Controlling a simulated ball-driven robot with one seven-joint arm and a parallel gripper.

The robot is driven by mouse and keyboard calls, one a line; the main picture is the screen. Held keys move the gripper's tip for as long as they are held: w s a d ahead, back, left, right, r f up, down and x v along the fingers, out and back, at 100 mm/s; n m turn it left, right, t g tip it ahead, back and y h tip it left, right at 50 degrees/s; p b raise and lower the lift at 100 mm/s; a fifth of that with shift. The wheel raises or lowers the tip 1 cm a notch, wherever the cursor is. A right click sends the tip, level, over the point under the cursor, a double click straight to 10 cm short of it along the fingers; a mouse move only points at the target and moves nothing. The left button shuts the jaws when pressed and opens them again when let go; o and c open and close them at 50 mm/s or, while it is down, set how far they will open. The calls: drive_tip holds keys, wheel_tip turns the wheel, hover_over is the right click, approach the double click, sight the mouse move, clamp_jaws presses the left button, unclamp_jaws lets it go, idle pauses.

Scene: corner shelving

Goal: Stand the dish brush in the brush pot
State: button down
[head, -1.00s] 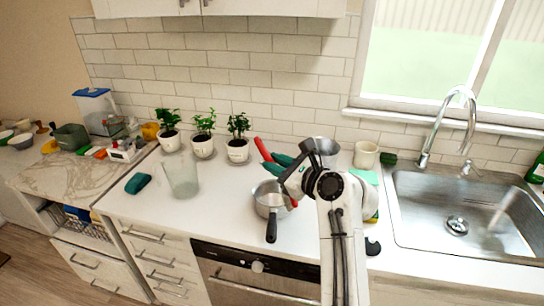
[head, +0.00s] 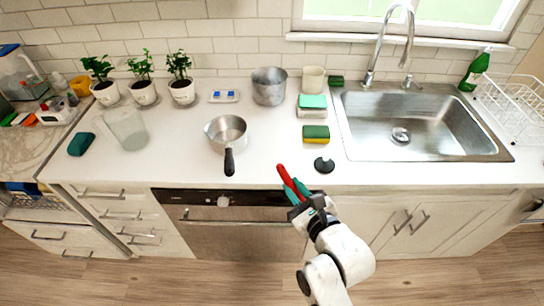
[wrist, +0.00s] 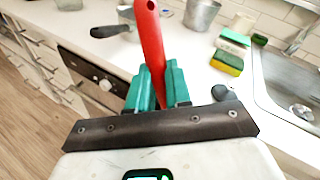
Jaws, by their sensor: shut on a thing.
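My gripper (head: 294,188) has teal fingers shut on a long red handle, which I take to be the dish brush (head: 283,174). A cream cup (head: 313,79), likely the brush pot, stands upright at the back of the counter by the wall, left of the sink. It is well apart from my gripper.
A saucepan (head: 226,131) and a tall metal pot (head: 269,86) stand left of the cup. Sponges (head: 316,133) and a black knobbed thing (head: 324,165) lie between gripper and cup. The sink (head: 420,125) is right.

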drive_tip(key=s+d+f+m+t+h, duration=0.1)
drive_tip(key=s+d+f+m+h, duration=0.4)
drive_tip(key=s+d+f, duration=0.6)
drive_tip(key=shift+d+f+h, duration=1.1)
drive_tip(key=shift+d+f, duration=0.55)
drive_tip(key=shift+d, duration=0.1)
drive_tip(key=shift+a, duration=0.1)
